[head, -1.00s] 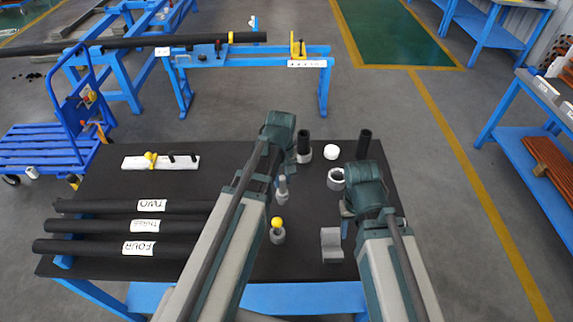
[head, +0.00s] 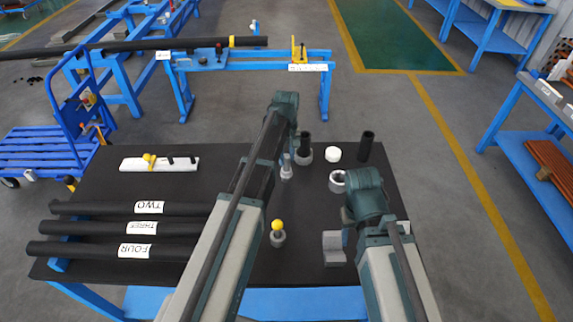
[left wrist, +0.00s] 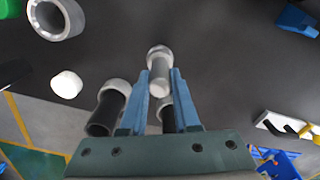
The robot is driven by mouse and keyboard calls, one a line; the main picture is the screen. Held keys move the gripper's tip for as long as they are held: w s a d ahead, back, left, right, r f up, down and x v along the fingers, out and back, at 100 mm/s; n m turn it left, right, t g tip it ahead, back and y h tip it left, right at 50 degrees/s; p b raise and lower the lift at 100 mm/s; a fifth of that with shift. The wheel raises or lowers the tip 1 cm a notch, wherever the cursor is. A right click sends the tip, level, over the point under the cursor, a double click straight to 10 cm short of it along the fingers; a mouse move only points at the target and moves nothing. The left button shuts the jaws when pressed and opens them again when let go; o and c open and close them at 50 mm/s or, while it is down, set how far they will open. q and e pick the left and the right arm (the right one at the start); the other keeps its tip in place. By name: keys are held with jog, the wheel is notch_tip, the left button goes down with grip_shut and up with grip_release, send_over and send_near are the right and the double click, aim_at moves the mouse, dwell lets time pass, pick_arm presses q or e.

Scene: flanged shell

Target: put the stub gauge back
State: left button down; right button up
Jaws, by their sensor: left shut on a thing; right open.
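A grey stub (head: 287,171) with a wider collar at one end, which I take for the stub gauge, is between the fingers of my left gripper (head: 286,156). In the left wrist view the two blue fingers (left wrist: 160,85) are shut on this grey stub (left wrist: 158,62). A dark piece shows between the fingers behind it; I cannot tell what it belongs to. I cannot tell how far the stub is above the table. My right gripper (head: 346,214) is open near the grey block (head: 333,248); its fingers are mostly hidden.
Just beyond the stub stands a black cylinder in a grey collar (head: 305,146). A white disc (head: 333,154), a grey ring (head: 338,181) and a black tube (head: 366,146) stand right. A yellow-ball piece (head: 278,232) is nearer. A white board (head: 135,164) and labelled bars (head: 90,228) lie left.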

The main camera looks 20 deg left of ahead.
pick_arm(q)
jog(key=shift+f+b, duration=0.5)
jog(key=shift+f, duration=0.5)
pick_arm(e)
jog(key=shift+f, duration=1.1)
pick_arm(q)
jog(key=shift+f, duration=0.2)
jog(key=c, duration=0.6)
grip_release()
jog(key=shift+r, duration=0.1)
jog(key=shift+c, duration=0.2)
jog(key=shift+r, duration=0.15)
notch_tip(320, 180, up, 12)
jog(key=p, duration=1.2)
jog(key=s+d+m, duration=0.5)
jog(key=s+d, duration=0.1)
jog(key=s, duration=0.6)
jog(key=s+d+m+y, duration=0.1)
jog(key=s+d+m, duration=0.5)
jog(key=s, duration=0.6)
jog(key=shift+d+m, duration=0.3)
jog(key=shift+d, duration=0.35)
pick_arm(e)
notch_tip(320, 180, up, 12)
